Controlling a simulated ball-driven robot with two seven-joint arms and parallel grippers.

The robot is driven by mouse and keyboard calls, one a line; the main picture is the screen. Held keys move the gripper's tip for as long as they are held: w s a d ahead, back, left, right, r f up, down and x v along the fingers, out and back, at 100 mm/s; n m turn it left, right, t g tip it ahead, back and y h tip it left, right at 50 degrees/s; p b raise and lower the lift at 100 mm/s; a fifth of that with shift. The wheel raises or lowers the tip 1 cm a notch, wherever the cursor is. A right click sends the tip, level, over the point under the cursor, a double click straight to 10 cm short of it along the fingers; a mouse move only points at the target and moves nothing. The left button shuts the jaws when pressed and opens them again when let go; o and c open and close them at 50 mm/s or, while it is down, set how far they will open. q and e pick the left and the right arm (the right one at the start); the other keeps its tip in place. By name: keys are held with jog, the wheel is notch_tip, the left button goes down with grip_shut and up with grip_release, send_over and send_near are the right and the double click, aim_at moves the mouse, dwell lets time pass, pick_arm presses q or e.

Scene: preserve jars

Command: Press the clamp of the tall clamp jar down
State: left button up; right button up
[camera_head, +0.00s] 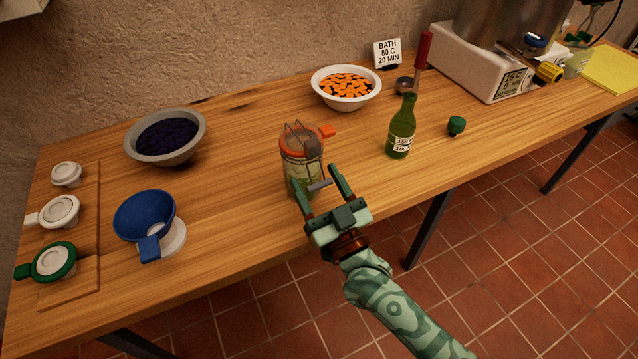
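The tall clamp jar (302,172) stands upright near the front edge of the table. It is glass with an orange rim and lid, a wire bail over the top, and a small orange tab at its right. The wire clamp's grey lever (319,185) sits low on the jar's front right side. My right gripper (319,183) is open, its two fingers on either side of the lever. I cannot tell whether the fingers touch it. My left gripper is not in view.
A green bottle (401,130) and a green cap (456,125) stand to the right. A bowl of orange slices (345,102) is behind. A blue funnel (145,218), a dark-filled bowl (166,160) and several lids on a wooden board (87,277) are at the left.

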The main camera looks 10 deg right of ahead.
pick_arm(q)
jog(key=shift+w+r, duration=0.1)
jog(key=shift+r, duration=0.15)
pick_arm(e)
jog(key=v, duration=1.6)
pick_arm(q)
jog(key=shift+p, duration=0.3)
pick_arm(e)
jog(key=shift+s, duration=0.2)
jog(key=s+r+n+g+h+p, duration=0.1)
jog(key=s+r+g+p, duration=0.1)
jog(key=s+r+p, duration=0.5)
jog(key=w+a+b, duration=0.1)
jog(key=w, duration=0.5)
jog(key=w+a+g+b, duration=0.1)
jog(key=w+a, duration=0.1)
jog(key=w, duration=0.4)
jog(key=w+a+m+g+b, duration=0.1)
jog(key=w, duration=0.6)
jog(key=shift+a+f+h, duration=0.2)
jog(key=shift+f+h, duration=0.1)
jog(key=shift+f, duration=0.1)
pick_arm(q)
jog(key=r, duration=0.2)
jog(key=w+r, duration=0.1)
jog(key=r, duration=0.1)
